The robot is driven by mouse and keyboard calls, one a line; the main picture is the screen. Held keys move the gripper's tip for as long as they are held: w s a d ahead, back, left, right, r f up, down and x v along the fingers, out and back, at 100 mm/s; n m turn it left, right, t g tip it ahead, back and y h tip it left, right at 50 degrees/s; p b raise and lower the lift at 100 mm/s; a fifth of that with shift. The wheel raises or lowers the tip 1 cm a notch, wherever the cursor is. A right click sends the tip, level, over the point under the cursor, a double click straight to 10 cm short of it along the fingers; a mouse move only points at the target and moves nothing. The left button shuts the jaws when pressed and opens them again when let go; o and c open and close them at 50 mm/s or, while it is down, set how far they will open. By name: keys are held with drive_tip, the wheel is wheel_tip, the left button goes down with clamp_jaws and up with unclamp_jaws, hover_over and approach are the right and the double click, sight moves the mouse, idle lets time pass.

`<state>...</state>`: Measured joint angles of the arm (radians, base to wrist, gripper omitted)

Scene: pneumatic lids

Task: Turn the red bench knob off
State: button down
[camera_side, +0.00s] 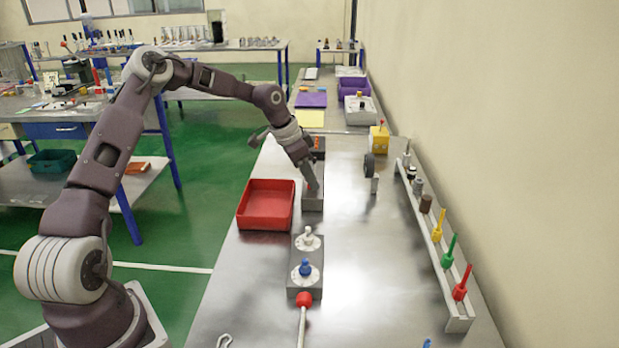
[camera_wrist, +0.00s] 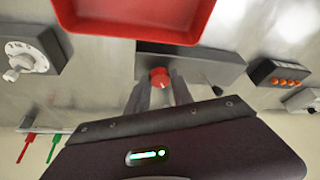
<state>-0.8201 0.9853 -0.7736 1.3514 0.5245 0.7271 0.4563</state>
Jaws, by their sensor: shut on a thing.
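The red bench knob (camera_wrist: 160,78) sits on the face of a grey box (camera_wrist: 205,66) in the wrist view. My gripper (camera_wrist: 160,90) has its two fingers on either side of the knob, shut on it. The knob's small white mark shows, but I cannot read its setting. In the side view my gripper (camera_side: 311,185) reaches down to the grey box (camera_side: 312,202), and only a little red of the knob (camera_side: 308,187) shows there; the fingers hide most of it.
A red tray (camera_side: 265,205) lies just left of the box. A grey block with a white knob (camera_side: 308,240) and a blue knob (camera_side: 305,268) stands nearer the camera. A rail with colored tools (camera_side: 436,240) runs along the right wall. The bench middle is mostly clear.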

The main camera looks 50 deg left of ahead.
drive_tip(key=m, duration=0.2)
drive_tip(key=m+g+h, duration=0.1)
drive_tip(key=m, duration=0.1)
drive_tip(key=m+h, duration=0.1)
drive_tip(key=m, duration=0.1)
drive_tip(key=shift+w+a+m, duration=0.2)
drive_tip(key=shift+a+m, duration=0.05)
drive_tip(key=shift+m, duration=0.05)
drive_tip(key=m+g, duration=0.1)
drive_tip(key=m, duration=0.2)
drive_tip(key=m+g, duration=0.1)
drive_tip(key=m, duration=0.1)
drive_tip(key=shift+w+a+m+g+h, duration=0.1)
drive_tip(key=shift+w+m+g+h, duration=0.1)
drive_tip(key=shift+m+g+h, duration=0.15)
drive_tip(key=c, duration=1.1)
unclamp_jaws()
